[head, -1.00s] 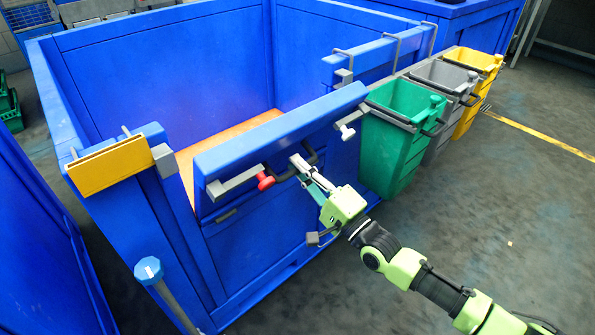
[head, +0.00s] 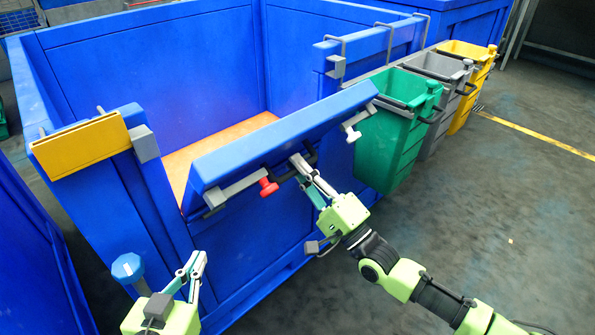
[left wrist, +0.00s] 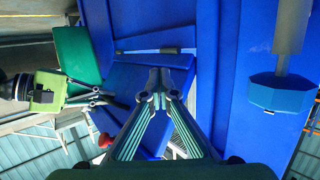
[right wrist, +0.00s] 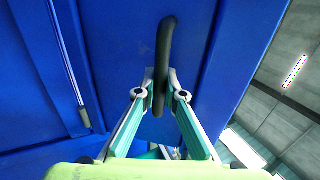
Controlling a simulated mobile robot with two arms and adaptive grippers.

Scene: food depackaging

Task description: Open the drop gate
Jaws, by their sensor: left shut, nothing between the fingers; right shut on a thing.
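The drop gate (head: 270,143) is a blue panel at the front of a large blue bin (head: 160,48). It leans outward at its top. My right gripper (head: 301,168) is shut on the gate's dark handle, which shows clearly in the right wrist view (right wrist: 165,45). My left gripper (head: 194,263) is shut and empty, low in front of the bin's left side. Its closed tips show in the left wrist view (left wrist: 160,78).
A yellow plate (head: 82,145) sits on the bin's left front post. A blue-capped post (head: 127,267) stands close left of my left gripper. Green (head: 385,135), grey (head: 425,105) and yellow (head: 470,100) small bins hang at the right. The floor at right is clear.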

